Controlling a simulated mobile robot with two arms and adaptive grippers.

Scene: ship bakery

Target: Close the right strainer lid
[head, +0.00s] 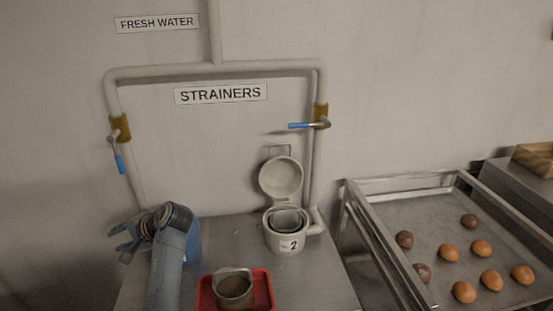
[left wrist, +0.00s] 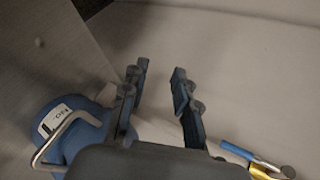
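The right strainer (head: 286,241) is a pale pot marked "2" on the metal counter, with a grey basket inside. Its round lid (head: 281,178) stands open, tipped up against the wall behind the pot. My left gripper (head: 116,243) is at the far left of the counter, well away from this lid, with its fingers pointing left. In the left wrist view the left gripper (left wrist: 158,73) has its fingers apart with nothing between them. My right gripper is not in view.
A blue fixture (head: 194,241), partly hidden by my left arm, shows in the left wrist view with a label and wire bail. A red tray (head: 262,284) holds a metal cup (head: 233,290). A blue valve handle (head: 301,126) is above the lid. A bun tray (head: 395,214) stands right.

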